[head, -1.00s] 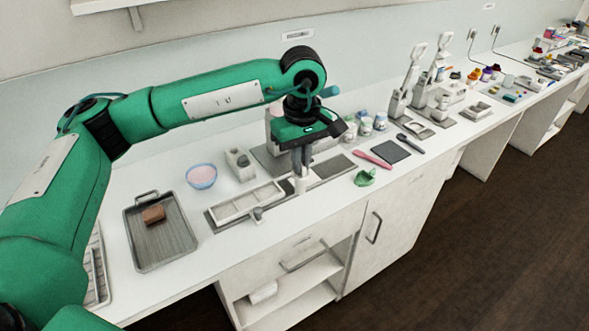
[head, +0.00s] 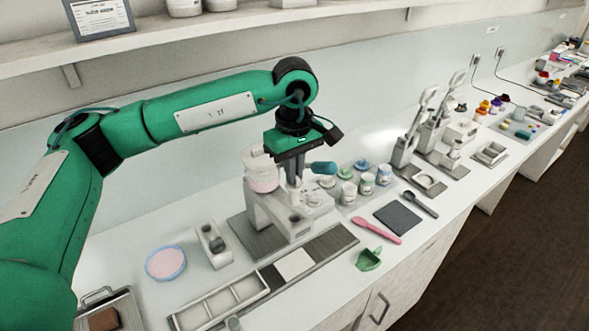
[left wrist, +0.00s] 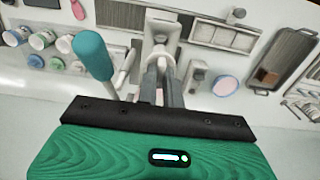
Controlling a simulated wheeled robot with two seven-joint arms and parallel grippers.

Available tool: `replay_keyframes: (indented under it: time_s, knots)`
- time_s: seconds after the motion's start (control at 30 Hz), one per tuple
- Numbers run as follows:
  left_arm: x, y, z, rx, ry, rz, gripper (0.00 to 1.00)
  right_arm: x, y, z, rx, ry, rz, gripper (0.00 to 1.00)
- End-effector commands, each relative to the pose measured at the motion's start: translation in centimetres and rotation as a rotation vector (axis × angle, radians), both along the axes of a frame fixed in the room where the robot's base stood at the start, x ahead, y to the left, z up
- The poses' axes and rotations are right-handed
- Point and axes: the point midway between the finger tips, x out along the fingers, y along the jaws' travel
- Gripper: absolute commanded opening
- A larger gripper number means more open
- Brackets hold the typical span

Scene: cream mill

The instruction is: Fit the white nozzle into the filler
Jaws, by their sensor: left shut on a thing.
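The filler (head: 268,212) is a white machine with a clear hopper of pink cream (head: 262,172) and a teal-handled lever (head: 322,168). The lever handle also shows in the left wrist view (left wrist: 93,55). My left gripper (head: 294,184) points down at the front of the filler, beside its hopper and lever. In the left wrist view its two grey fingers (left wrist: 161,84) are close together in front of the white machine. They are shut on the white nozzle, which the fingers almost wholly hide. I cannot tell whether the nozzle touches the filler. My right gripper is not in view.
In front of the filler lie a grey strip with a white square (head: 295,264) and a white divided tray (head: 222,302). A small white stand (head: 213,245) and a pink-filled bowl (head: 165,263) are to the left. Jars (head: 366,183), a pink spatula (head: 377,231) and a green scoop (head: 369,259) are to the right.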

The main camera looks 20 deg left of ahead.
Motion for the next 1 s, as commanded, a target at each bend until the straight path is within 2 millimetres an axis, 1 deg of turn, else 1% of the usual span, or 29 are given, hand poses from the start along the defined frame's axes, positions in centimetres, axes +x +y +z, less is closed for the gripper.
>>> replay_keyframes:
  time_s: [0.37,0.93,1.0]
  knots:
    - [0.0,0.0,-1.1,0.0,0.001,0.0,0.0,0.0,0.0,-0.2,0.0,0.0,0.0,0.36]
    - [0.0,0.0,-3.9,0.0,0.0,0.001,0.0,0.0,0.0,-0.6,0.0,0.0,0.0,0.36]
    - [0.0,0.0,-4.5,0.0,0.0,0.001,0.0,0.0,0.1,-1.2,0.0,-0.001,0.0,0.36]
